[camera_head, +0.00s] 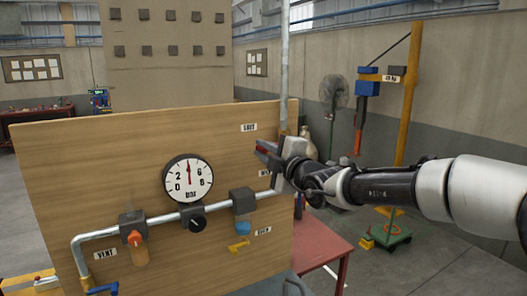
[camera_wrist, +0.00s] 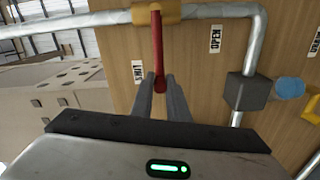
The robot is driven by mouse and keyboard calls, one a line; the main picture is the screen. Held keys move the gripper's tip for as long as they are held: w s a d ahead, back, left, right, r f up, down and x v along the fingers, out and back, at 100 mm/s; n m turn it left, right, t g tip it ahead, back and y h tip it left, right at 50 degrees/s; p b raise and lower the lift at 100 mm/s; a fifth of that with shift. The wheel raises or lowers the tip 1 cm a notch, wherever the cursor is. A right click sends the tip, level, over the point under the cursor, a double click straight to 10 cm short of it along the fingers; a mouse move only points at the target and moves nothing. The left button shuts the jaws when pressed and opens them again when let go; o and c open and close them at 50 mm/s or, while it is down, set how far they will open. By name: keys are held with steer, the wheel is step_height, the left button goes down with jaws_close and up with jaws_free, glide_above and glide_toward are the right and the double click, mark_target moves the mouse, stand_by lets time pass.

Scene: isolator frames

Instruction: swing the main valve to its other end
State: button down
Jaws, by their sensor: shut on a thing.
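The main valve has a red lever (camera_wrist: 157,40) on a brass-coloured body (camera_wrist: 180,12) on the metal pipe (camera_wrist: 230,10). The lever stands across the pipe, its free end beside the SHUT label (camera_wrist: 138,72). The OPEN label (camera_wrist: 215,39) lies to the right, apart from the lever. My gripper (camera_wrist: 162,84) is shut on the lever near its free end. In the head view, my gripper (camera_head: 272,148) reaches in from the right at the board, and a bit of the red lever shows at its tip. My gripper hides most of the valve there.
The wooden board (camera_head: 100,160) carries a gauge (camera_head: 187,178), a black knob (camera_head: 197,224), an orange handle (camera_head: 137,248) by the VENT label and a blue and yellow fitting (camera_head: 242,232). A red table (camera_head: 322,255) stands below right. A yellow hoist post (camera_head: 408,90) stands behind my arm.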

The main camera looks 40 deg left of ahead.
steer(key=c, duration=1.7)
jaws_free()
steer(key=shift+w+d+f, duration=0.15)
steer(key=v, duration=1.7)
steer(key=shift+d, duration=0.15)
